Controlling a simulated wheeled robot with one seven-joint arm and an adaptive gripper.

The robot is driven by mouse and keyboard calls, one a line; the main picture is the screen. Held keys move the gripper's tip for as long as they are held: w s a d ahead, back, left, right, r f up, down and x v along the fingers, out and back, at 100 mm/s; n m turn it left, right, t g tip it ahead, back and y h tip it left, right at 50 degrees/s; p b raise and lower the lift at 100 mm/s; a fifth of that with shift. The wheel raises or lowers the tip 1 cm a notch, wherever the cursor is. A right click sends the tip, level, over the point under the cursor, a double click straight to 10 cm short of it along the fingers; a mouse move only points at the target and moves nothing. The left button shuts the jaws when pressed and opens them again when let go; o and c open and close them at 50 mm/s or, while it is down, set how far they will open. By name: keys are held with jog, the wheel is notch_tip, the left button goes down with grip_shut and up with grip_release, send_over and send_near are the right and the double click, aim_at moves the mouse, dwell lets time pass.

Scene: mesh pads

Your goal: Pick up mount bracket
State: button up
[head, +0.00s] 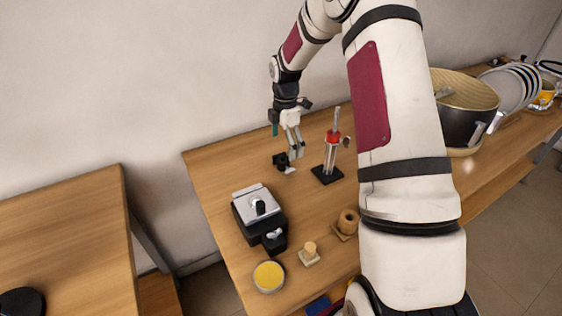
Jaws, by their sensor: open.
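A small black piece (281,161), which looks like the mount bracket, is on the wooden table near its back edge. It is too small to make out its exact shape. My gripper (297,156) is pointing down just right of the black piece, very close to it. Its pale fingers are apart and I see nothing held between them. I cannot tell whether a finger touches the piece.
A red-and-metal tool on a black stand (328,172) is close to the right of my gripper. A black-and-silver device (257,205), a yellow-topped round tin (268,277) and wooden pieces (309,254) are nearer. A large pot (470,122) is farther right.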

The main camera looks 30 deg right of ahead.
aim_at(285, 162)
notch_tip(285, 162, down, 8)
jog(key=shift+w+d+f+p, duration=0.1)
jog(key=shift+w+d+p, duration=0.05)
jog(key=shift+p, duration=0.3)
jog(key=shift+c, duration=0.6)
jog(key=c, duration=1.3)
